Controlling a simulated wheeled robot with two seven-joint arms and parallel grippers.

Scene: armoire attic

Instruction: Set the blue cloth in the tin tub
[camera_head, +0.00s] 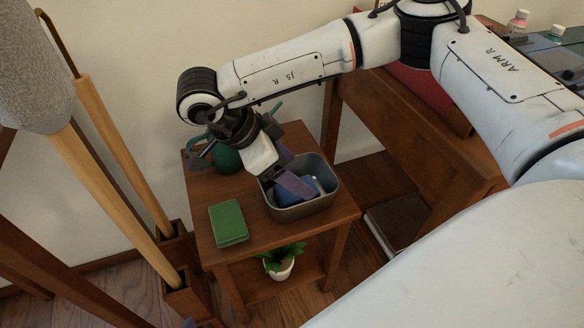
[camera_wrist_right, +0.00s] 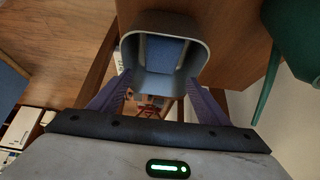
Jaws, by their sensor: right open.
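The blue cloth (camera_head: 308,183) lies inside the grey tin tub (camera_head: 303,212), which stands on the small wooden table. In the right wrist view the cloth (camera_wrist_right: 165,50) shows as a flat blue patch within the tub's rim (camera_wrist_right: 137,80). My right gripper (camera_head: 299,177) reaches down at the tub, its purple fingers spread and partly hiding the cloth. In the right wrist view the fingers of the right gripper (camera_wrist_right: 160,82) stand apart with nothing seen between them but the tub beyond. I cannot tell whether a finger touches the cloth.
A green box or book (camera_head: 228,222) lies on the table (camera_head: 207,190) left of the tub. A green watering can (camera_head: 228,158) stands behind, near my right wrist. A potted plant (camera_head: 281,268) sits on the lower shelf. Wooden poles (camera_head: 110,160) rise at the left.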

